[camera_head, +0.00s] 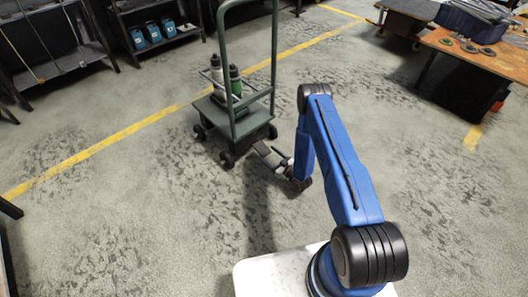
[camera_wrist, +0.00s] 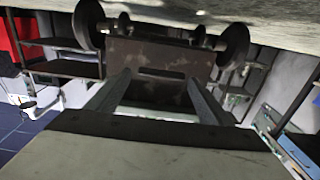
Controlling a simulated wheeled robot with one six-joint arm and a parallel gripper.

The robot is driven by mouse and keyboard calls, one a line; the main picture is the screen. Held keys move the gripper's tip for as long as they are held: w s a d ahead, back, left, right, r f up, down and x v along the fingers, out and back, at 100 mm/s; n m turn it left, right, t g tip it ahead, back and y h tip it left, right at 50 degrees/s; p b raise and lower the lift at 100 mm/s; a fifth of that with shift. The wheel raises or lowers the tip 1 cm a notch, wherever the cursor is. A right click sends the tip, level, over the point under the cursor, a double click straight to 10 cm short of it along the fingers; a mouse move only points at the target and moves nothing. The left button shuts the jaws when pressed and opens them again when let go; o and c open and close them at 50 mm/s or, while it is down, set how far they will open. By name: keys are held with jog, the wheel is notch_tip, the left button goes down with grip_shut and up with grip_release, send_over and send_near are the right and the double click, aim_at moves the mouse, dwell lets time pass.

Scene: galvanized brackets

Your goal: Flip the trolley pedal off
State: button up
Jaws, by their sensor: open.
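The green-grey trolley (camera_head: 240,128) stands on the floor left of my arm, its tall handle frame upright. My gripper (camera_head: 262,147) is low by the trolley's near right corner, close to the floor. In the wrist view, which looks upside down, my gripper (camera_wrist: 160,78) has its two grey fingers apart, with nothing visibly held. A dark brown plate with a slot (camera_wrist: 160,58) lies ahead of the fingertips, between two trolley wheels. I cannot tell for certain if this plate is the pedal, or if the fingers touch it. The pedal is not distinct in the head view.
Bottles (camera_head: 235,82) stand on the trolley deck. A yellow floor line (camera_head: 100,147) passes behind it. Shelves with blue containers (camera_head: 153,32) are at the back left; a workbench (camera_head: 480,58) with metal parts is at the right. The floor around the trolley is mostly clear.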

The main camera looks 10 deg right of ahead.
aim_at(264, 151)
jog(key=shift+x, duration=2.05)
jog(key=c, duration=1.5)
